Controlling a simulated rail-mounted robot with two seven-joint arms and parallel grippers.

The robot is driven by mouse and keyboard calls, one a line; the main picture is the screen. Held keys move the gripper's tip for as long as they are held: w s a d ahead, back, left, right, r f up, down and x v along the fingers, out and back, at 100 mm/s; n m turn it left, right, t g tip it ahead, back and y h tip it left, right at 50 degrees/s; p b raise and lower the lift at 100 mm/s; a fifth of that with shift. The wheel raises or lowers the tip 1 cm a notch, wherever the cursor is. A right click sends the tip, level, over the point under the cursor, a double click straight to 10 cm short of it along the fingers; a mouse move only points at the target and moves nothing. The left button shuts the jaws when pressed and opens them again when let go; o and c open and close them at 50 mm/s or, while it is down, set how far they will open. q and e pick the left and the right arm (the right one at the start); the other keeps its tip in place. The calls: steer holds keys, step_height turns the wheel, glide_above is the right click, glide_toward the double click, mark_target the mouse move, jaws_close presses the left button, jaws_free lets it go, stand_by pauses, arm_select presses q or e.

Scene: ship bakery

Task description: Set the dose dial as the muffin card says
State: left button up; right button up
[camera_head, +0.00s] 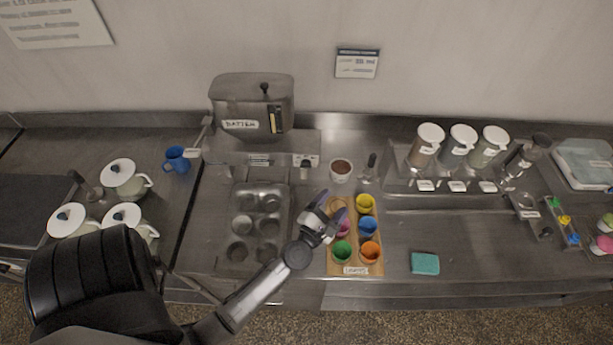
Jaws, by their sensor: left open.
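A steel batter dispenser (252,103) with a "BATTER" label stands at the back, left of the middle. A small dark knob on a pale plate (305,162) sits at the right of its base; it may be the dose dial, but its setting is too small to read. A small card (357,63) hangs on the wall; its text is not legible, and I cannot tell whether it is the muffin card. My left gripper (332,207) is open over the left side of the wooden cup board, in front of the knob and apart from it. My right gripper is not in view.
A muffin tin (233,222) lies left of my gripper. The wooden board (355,198) holds several coloured cups. A brown-filled cup (341,170) stands behind it. Lidded jars (426,147) stand on a rack at right. A teal sponge (425,263) lies on clear counter.

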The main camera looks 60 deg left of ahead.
mark_target(306, 165)
arm_select(q)
steer(key=s+a+f+n+g+y+b, duration=0.2)
steer(key=s+a+f+n+g+y, duration=0.2)
steer(key=a+f+n+g+y, duration=0.8)
steer(key=w+a+r+n+t+h+p, duration=0.2)
steer(key=w+a+r+n+t+h, duration=0.1)
steer(key=w+a, duration=0.4)
steer(key=shift+w+a+r+t+h, duration=0.2)
steer(key=shift+a+t+h, duration=0.1)
steer(key=shift+a+h, duration=0.3)
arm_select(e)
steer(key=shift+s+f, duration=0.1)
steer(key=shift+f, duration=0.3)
arm_select(q)
steer(key=shift+d, duration=0.1)
steer(key=c, duration=0.9)
